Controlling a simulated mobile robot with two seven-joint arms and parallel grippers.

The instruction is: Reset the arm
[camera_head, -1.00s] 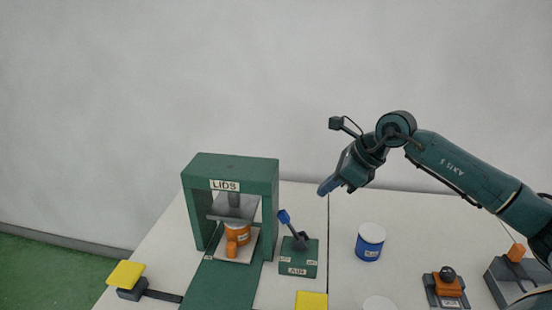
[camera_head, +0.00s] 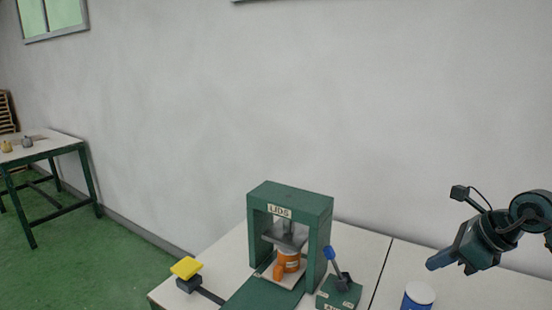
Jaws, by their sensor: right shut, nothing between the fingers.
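My right gripper (camera_head: 446,262) is at the right of the head view, above the white table (camera_head: 223,252). It is shut and empty, with its blue fingertips pointing left and down. The gripper is apart from the blue tin with a white lid (camera_head: 418,297) below it, which the lower edge of the view cuts off. The green press marked LIDS (camera_head: 290,200) stands left of it, with an orange container (camera_head: 289,261) under its plate. A lever with a blue handle (camera_head: 329,254) rises from a green box beside the press. My left gripper is out of view.
A yellow pad on a dark base (camera_head: 186,268) sits at the table's left end. Another table (camera_head: 62,145) with small items stands far left on the green floor. A grey wall is behind. The air above the table between press and gripper is free.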

